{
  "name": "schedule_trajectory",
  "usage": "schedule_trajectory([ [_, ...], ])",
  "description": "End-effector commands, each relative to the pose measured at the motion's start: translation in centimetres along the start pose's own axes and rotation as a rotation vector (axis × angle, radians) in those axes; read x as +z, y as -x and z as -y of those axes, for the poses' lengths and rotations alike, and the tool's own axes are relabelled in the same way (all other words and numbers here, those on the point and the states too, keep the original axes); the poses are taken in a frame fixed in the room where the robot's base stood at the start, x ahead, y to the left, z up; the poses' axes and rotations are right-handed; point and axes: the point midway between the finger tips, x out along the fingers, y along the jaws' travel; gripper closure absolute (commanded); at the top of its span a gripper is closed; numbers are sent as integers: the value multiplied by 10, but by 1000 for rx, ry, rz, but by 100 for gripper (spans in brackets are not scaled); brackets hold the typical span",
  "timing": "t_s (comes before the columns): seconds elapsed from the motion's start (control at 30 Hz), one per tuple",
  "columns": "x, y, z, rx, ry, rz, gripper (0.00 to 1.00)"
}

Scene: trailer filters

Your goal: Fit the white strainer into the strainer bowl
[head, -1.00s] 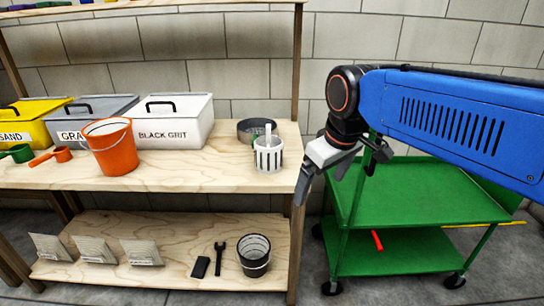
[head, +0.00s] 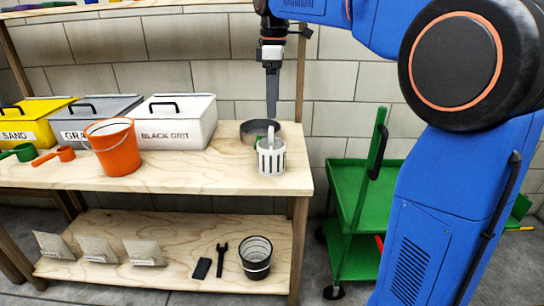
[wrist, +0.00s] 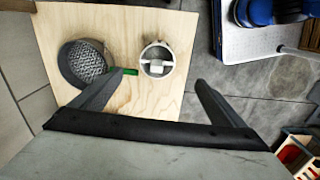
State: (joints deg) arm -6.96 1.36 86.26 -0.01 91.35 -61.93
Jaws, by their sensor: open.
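The white slotted strainer (head: 271,158) stands upright near the right end of the top shelf, with a crossbar grip on top. In the wrist view the strainer (wrist: 146,52) lies just beyond the fingertips, between their lines. My gripper (head: 272,112) points down above and slightly behind it in the head view; it is open and empty in the wrist view (wrist: 159,80). A dark round pan (head: 249,130) with mesh inside sits behind the strainer. A black cylindrical container (head: 256,270) stands on the lower shelf; I cannot tell which of these is the strainer bowl.
An orange bucket (head: 112,155) and the white BLACK GRIT bin (head: 178,133) stand to the left on the top shelf. A black wrench-like tool (head: 220,262) lies on the lower shelf. A green cart (head: 345,205) is at right. Bare wood lies left of the strainer.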

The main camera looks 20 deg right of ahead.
Motion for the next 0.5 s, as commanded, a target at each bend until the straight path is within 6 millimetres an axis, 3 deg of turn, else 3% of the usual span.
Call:
schedule_trajectory([
  [0.27, -10, -5, -12, -19, 57, 9, 6],
  [0.5, -9, -45, -11, -18, 56, 9, 6],
])
